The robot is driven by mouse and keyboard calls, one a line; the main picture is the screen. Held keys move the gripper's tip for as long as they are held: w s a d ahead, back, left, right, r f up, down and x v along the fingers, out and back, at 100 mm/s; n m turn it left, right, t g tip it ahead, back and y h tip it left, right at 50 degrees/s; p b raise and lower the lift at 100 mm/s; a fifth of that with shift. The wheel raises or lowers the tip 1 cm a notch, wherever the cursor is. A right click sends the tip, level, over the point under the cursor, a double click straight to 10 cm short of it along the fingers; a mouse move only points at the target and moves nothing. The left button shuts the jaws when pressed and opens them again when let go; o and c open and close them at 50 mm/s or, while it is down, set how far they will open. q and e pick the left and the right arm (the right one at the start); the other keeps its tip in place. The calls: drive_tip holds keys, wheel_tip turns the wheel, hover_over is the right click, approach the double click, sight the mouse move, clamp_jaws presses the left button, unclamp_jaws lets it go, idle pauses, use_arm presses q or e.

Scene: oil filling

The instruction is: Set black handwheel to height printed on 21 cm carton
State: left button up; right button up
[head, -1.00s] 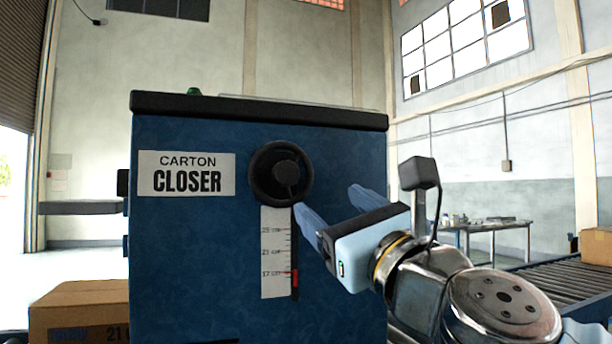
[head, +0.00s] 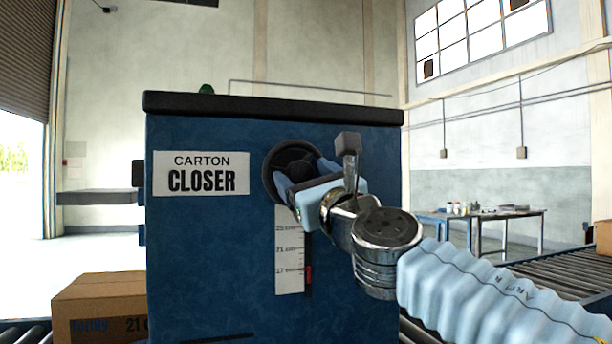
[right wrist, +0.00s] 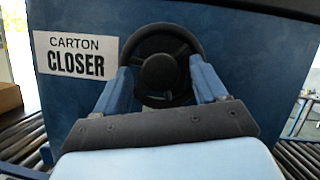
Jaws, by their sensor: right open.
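The black handwheel (head: 290,147) is on the front of the blue carton closer (head: 200,250), right of its label. Below it, a white scale (head: 288,262) reads 25, 21 and 17 from top down; the red pointer (head: 308,274) is about at 17. A brown carton (head: 100,303) at lower left bears a printed 21. My right gripper (head: 305,178) is open at the handwheel. In the right wrist view its fingers (right wrist: 161,68) stand on either side of the wheel (right wrist: 160,32) and its hub; contact cannot be told. My left gripper is not in view.
Roller conveyors (head: 560,278) run at the right and lower left of the closer. A table (head: 490,214) with small items stands at the back right. A green button (head: 207,89) is on top of the closer.

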drive_tip(key=shift+c, duration=0.4)
drive_tip(key=c, duration=1)
